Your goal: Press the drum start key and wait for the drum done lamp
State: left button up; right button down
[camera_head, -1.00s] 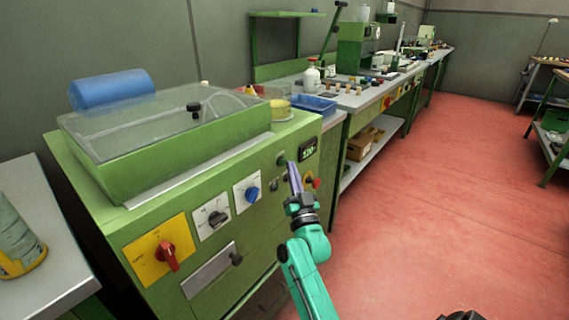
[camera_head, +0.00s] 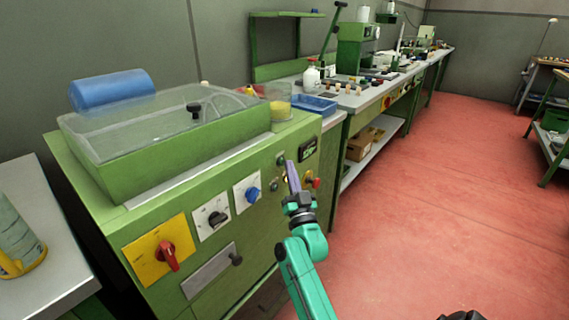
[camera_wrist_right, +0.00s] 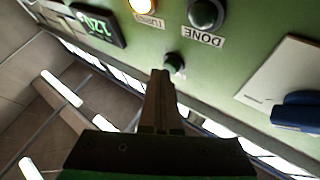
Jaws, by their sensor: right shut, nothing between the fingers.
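The green drum machine (camera_head: 150,215) stands at the left. Its drum start key appears to be the small dark green round button (camera_wrist_right: 174,63) just beyond my fingertips in the wrist view; no label for it is readable. My right gripper (camera_head: 290,164) is shut and empty, its tips close to that button; I cannot tell whether they touch. The DONE lamp (camera_wrist_right: 206,14) is dark. The lamp beside it, labelled TURNING (camera_wrist_right: 142,5), glows warm white. A display (camera_wrist_right: 97,25) shows green digits like 120.
A red button (camera_head: 313,183), a blue knob (camera_head: 253,194) and a red switch on a yellow plate (camera_head: 167,256) sit on the same panel. A blue tray (camera_head: 314,104) and a workbench lie behind. The red floor (camera_head: 430,200) at right is clear.

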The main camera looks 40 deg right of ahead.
jog(key=shift+s+d+p, duration=0.25)
jog(key=shift+s+p, duration=0.05)
jog(key=shift+s, duration=0.4)
jog(key=s, duration=0.2)
jog(key=s+d+p, duration=0.1)
jog(key=s, duration=0.1)
jog(key=shift+s+d+p, duration=0.2)
jog(key=shift+s+p, duration=0.1)
jog(key=shift+s, duration=0.1)
dwell(0.4)
